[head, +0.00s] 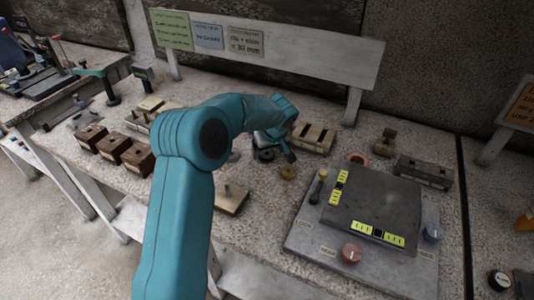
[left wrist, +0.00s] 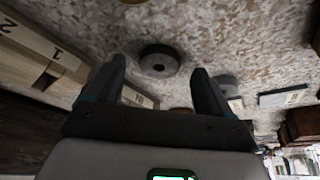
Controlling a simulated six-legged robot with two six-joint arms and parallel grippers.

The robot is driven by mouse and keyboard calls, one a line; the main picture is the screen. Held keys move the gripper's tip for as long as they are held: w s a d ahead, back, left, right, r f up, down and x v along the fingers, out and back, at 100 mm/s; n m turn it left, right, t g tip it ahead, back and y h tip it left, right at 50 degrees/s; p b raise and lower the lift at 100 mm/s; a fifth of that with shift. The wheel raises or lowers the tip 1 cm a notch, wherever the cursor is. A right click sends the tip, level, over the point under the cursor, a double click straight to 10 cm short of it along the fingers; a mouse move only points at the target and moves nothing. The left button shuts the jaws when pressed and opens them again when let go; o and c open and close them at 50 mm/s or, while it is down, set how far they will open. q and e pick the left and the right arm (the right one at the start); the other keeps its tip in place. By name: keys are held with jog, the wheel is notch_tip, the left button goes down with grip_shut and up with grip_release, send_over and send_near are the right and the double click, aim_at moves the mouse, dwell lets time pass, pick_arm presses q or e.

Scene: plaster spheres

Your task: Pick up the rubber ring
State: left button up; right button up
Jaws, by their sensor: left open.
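My right gripper is not in view.
A slotted wooden block (head: 314,138) stands close behind the gripper. A grey control panel (head: 375,205) with knobs and a lever fills the right front. An orange-brown ring (head: 358,158) lies behind it. Wooden blocks (head: 112,146) stand left. A grey disc (left wrist: 226,82) lies nearby.

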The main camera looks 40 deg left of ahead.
pick_arm(q)
jog(key=shift+x, duration=0.85)
jog(key=shift+r, duration=0.1)
jog(key=c, duration=1.1)
